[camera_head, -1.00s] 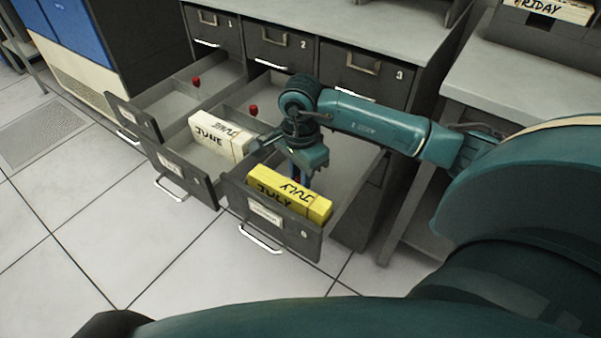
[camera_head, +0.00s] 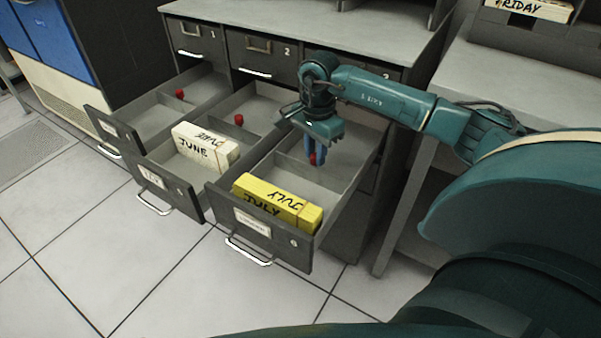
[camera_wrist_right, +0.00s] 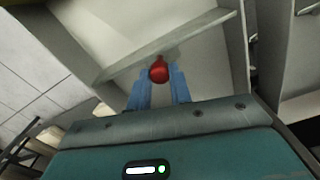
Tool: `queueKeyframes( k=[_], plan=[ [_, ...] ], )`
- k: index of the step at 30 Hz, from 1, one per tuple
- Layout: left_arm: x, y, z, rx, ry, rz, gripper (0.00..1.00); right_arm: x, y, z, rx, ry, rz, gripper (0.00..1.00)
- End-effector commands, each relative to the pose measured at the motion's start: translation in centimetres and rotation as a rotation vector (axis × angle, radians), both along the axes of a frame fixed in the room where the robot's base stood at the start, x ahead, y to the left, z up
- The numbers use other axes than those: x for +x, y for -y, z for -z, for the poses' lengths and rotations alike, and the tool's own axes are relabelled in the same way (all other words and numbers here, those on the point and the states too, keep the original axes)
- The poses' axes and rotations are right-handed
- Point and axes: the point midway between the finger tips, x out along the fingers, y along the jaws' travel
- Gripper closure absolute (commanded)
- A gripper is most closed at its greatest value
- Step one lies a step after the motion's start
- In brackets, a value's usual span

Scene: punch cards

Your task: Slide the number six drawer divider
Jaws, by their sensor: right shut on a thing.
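Drawer six stands open at the right front of the cabinet, its dark front (camera_head: 290,243) marked 6. A grey divider (camera_head: 298,172) crosses it behind a yellow JULY card stack (camera_head: 278,203), with a clear gap between them. My right gripper (camera_head: 315,154) reaches down into the drawer, its blue fingers shut on the divider's red knob (camera_head: 313,159). The right wrist view shows the knob (camera_wrist_right: 158,70) between the fingertips (camera_wrist_right: 158,84) and the pale divider (camera_wrist_right: 190,42) running across at a slant. My left gripper is not in view.
The drawer to the left holds a white JUNE stack (camera_head: 205,148) and another red knob (camera_head: 239,119). A further open drawer (camera_head: 150,122) has a red knob too. Closed drawers are above. A grey table (camera_head: 500,90) stands at right.

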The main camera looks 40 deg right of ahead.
Motion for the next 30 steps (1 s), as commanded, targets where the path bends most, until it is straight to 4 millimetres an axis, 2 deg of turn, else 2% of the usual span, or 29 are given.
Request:
queueKeyframes(
  k=[3,12,13,20,30],
  plan=[
    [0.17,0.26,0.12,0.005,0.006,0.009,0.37,0.42,1.07,0.01,-0.002,0.002,0.003,1.0],
    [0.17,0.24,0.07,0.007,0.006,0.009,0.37,0.43,1.13,-0.04,-0.001,0.001,0.0,1.0],
    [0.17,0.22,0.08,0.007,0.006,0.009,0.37,0.43,1.12,-0.04,-0.001,0.001,0.0,0.78],
    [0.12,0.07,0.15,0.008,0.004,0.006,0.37,0.41,1.08,-0.03,0.0,0.001,0.0,0.59],
    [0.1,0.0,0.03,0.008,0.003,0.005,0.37,0.45,1.06,-0.59,0.0,0.002,0.0,0.57]
  ],
)
